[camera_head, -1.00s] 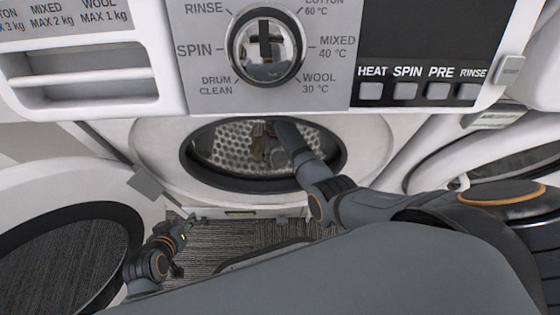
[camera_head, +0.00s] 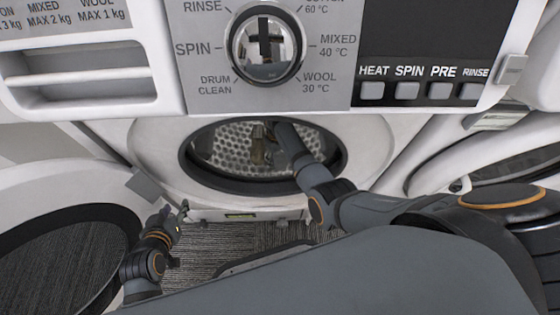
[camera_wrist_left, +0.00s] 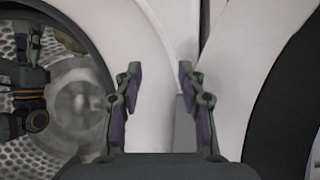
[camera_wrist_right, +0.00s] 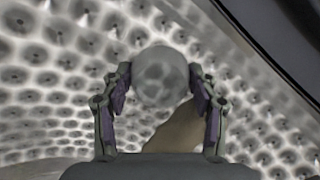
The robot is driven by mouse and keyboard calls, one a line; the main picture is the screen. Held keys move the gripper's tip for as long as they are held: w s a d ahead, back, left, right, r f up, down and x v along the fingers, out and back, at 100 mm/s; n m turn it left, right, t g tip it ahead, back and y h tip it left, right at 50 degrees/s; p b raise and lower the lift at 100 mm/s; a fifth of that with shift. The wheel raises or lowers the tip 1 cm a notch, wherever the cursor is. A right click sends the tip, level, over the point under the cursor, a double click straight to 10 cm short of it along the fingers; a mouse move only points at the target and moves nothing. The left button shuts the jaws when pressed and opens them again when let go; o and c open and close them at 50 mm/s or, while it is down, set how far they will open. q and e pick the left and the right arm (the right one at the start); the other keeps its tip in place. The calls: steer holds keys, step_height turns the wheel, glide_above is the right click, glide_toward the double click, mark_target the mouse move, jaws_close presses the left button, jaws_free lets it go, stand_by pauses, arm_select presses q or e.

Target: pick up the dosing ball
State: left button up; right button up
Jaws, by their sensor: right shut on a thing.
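The dosing ball (camera_wrist_right: 160,78) is a pale, translucent ball inside the washer's metal drum (camera_head: 225,147). My right gripper (camera_wrist_right: 160,84) is shut on it, one finger against each side, as the right wrist view shows. In the head view my right arm reaches through the round door opening, and the ball cannot be made out there. My left gripper (camera_head: 181,211) is outside the drum, low and left of the opening. It is open and empty in the left wrist view (camera_wrist_left: 160,76), in front of the white machine front.
A brown thing (camera_wrist_right: 180,130), perhaps cloth, shows below the ball in the drum. The dark door rim (camera_head: 262,187) surrounds the opening closely. The open door (camera_head: 60,190) stands at the left. Another round machine door (camera_head: 500,160) is at the right.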

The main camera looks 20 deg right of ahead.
steer(key=shift+r, duration=0.1)
step_height(320, 180, up, 2)
steer(key=shift+r+p, duration=0.2)
steer(key=shift+p, duration=0.6)
arm_select(q)
steer(key=s+f+g+p, duration=0.1)
steer(key=s+g+p, duration=0.3)
steer(key=s+g, duration=0.3)
steer(key=shift+s+a+f, duration=0.2)
steer(key=shift+s+a, duration=0.25)
steer(key=shift+s, duration=0.75)
arm_select(e)
step_height(320, 180, up, 8)
steer(key=shift+f, duration=0.25)
